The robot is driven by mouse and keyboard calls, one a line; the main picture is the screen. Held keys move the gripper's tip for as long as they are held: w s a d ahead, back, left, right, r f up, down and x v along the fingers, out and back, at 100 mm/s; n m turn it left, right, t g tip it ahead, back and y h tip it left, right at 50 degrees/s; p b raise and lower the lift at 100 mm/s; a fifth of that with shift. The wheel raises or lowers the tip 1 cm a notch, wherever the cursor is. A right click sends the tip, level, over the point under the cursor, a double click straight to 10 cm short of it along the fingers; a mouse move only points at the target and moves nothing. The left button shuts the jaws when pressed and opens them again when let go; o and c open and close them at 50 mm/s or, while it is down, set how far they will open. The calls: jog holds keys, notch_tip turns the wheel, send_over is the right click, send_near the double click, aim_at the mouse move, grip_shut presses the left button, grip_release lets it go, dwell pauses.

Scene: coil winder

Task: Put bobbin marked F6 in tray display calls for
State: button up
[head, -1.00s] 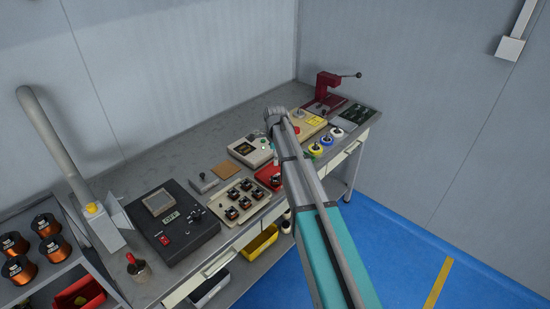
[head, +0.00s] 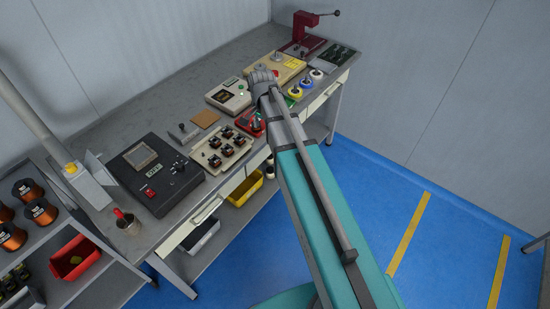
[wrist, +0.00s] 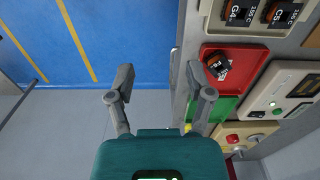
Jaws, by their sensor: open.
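A dark bobbin (wrist: 217,66), whose label seems to read F6, lies in the red tray (wrist: 207,92) in the wrist view. The red tray (head: 243,124) is partly hidden behind my arm in the head view. A green tray (wrist: 212,108) adjoins it. My gripper (wrist: 160,76) is open and empty, its fingers apart; the right finger overlaps the red tray's edge in the picture. In the head view my gripper (head: 262,80) is above the bench's front side. The cream tester's display (wrist: 303,86) is too small to read.
A cream tray (head: 205,157) holds several bobbins, including ones labelled G4 (wrist: 240,13) and C5 (wrist: 283,14). A black console (head: 160,180) stands left of it. A red press (head: 304,35) stands at the far end. Blue floor (head: 370,200) in front is clear.

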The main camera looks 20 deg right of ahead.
jog(key=s+n, duration=1)
jog(key=s, duration=0.5)
